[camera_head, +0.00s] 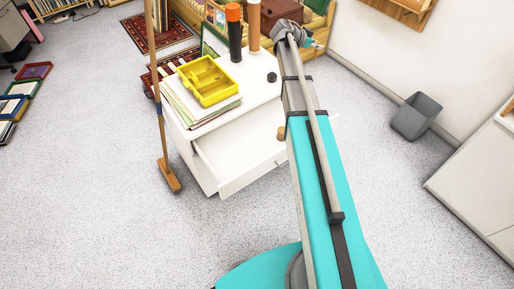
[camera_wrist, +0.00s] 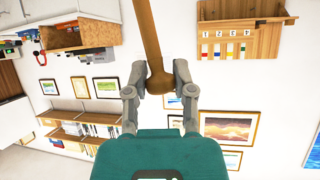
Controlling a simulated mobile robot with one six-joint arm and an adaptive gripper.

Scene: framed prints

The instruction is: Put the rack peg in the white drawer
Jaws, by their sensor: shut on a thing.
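My gripper (camera_wrist: 162,80) is shut on a brown wooden peg (camera_wrist: 148,35), with one grey finger on each side of its rounded end. The peg's shaft runs up past the top of the wrist view. In the head view my gripper (camera_head: 288,32) is at the far end of the teal arm, beyond the white cabinet's top; I cannot make out the peg there. The white drawer (camera_head: 219,147) stands pulled open at the front of the white cabinet (camera_head: 180,146). My arm covers its right part. A round wooden knob (camera_head: 281,133) shows beside my arm.
A yellow tray (camera_head: 211,79) sits on papers on the cabinet top, with a dark bottle (camera_head: 234,36) behind. A broom (camera_head: 158,100) stands at the left. A grey bin (camera_head: 415,116) is at the right. The wrist view shows a wooden wall rack (camera_wrist: 240,38) and framed prints.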

